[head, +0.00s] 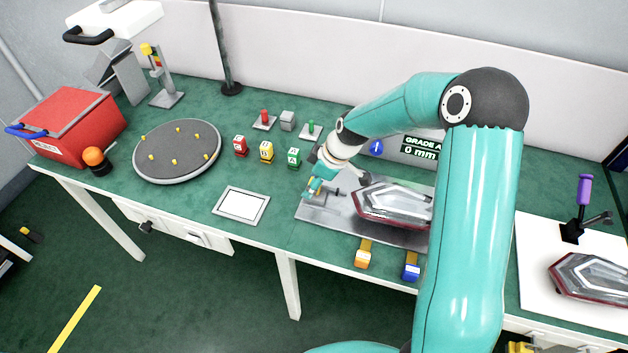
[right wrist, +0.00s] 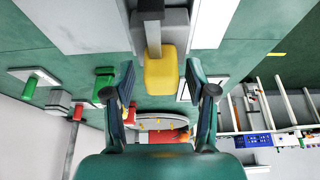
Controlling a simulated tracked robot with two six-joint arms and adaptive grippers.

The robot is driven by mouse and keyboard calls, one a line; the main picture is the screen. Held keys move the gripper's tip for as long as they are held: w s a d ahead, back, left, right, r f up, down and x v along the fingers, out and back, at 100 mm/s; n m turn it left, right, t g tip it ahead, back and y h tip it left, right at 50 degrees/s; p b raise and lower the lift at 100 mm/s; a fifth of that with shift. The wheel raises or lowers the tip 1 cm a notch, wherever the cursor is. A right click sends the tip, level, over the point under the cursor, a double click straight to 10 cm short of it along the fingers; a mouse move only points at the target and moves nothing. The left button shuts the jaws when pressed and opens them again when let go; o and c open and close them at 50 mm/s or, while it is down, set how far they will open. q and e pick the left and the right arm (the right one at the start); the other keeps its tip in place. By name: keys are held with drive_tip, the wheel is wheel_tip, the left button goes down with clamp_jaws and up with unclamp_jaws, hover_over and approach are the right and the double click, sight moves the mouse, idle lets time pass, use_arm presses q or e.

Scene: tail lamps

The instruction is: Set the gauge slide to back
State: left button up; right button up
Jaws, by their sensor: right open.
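The gauge's grey base plate (head: 335,223) lies on the green bench, with a clear and red tail lamp (head: 392,203) on it. The slide's yellow knob (right wrist: 160,72) sits at the end of a grey bar in the right wrist view. My right gripper (head: 311,188) is over the left end of the plate in the head view and largely hides the knob there. In the wrist view its open fingers (right wrist: 160,88) stand on either side of the knob, with gaps; contact is not visible. The display (head: 421,149) reads "GRADE A" and "0 mm". My left gripper is out of view.
A white framed pad (head: 241,205) lies left of the plate. Red (head: 241,146), yellow (head: 266,152) and green (head: 293,157) blocks stand behind. Orange (head: 363,257) and blue (head: 411,268) tabs are at the front edge. A second lamp (head: 590,276) lies on the right.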

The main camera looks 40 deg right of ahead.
sight(330, 190)
drive_tip(key=v, duration=1.2)
drive_tip(key=shift+w, duration=0.1)
